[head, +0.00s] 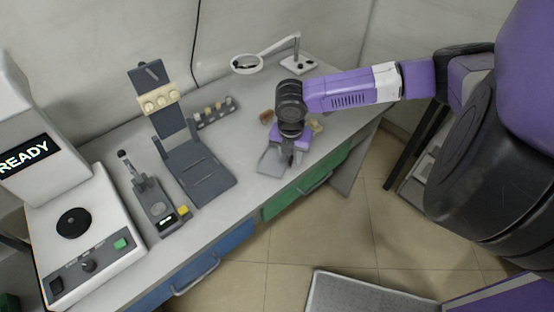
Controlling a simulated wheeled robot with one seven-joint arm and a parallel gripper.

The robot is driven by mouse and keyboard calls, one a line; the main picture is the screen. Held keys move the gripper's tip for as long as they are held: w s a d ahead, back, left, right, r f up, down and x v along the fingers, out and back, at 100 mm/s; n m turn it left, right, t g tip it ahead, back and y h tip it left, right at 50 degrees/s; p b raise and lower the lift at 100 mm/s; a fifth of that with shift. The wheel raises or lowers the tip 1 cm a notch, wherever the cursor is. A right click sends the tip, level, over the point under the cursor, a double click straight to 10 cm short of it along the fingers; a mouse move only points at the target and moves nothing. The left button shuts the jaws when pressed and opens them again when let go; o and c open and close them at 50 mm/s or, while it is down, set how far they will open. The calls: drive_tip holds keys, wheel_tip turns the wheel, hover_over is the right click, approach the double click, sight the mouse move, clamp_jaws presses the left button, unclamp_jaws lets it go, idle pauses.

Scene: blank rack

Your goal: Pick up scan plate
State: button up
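My gripper (288,160) points down over the right part of the bench, near its front edge. A small flat grey plate (269,162) lies right at the gripper's fingers, partly covered by them; it may be the scan plate, but I cannot be sure. The fingers are small and partly hidden by the purple wrist, so I cannot tell whether they are open or shut, or touching the plate.
The bench (222,220) also holds a dark grey stand (197,172), a small device with a yellow button (158,206), a rack of small pieces (215,112), a magnifier lamp (247,64) and a white READY machine (90,236). Small brownish pieces (267,117) lie near my wrist.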

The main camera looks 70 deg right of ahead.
clamp_jaws()
idle(1.4)
